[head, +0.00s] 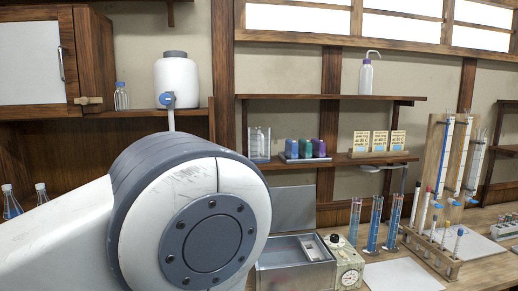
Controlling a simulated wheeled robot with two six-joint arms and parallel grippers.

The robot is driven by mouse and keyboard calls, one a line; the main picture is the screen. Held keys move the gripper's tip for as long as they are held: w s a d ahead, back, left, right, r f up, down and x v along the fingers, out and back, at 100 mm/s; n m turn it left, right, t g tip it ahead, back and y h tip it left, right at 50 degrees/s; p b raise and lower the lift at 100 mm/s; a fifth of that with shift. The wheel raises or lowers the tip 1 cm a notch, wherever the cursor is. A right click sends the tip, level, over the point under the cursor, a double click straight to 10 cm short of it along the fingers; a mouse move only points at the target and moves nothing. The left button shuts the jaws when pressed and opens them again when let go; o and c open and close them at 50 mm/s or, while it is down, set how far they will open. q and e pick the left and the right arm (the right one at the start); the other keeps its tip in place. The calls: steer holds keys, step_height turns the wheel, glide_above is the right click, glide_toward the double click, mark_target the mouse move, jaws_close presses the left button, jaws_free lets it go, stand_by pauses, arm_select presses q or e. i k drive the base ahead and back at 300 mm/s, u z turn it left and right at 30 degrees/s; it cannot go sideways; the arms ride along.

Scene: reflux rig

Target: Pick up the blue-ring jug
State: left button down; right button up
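A large white jug (183,82) with a grey lid stands on the upper left shelf. A round blue part (167,99) shows low on its front, with a pale tube below it; I cannot tell if this is the blue ring named in the task. No other jug with a clear blue ring shows. A large link of my own arm fills the lower left and hides part of what lies behind it. Neither of my grippers is in view.
A small blue-capped bottle (121,96) stands left of the jug. A metal bath (296,264), blue-filled cylinders (373,224) and a wooden tube rack (432,252) stand on the bench. A white sheet (401,275) lies in front. Wall shelves (330,97) hold more bottles.

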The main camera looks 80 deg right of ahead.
mark_target(259, 138)
steer(key=z, duration=0.6)
steer(key=i, duration=0.85)
steer(key=z, duration=0.8)
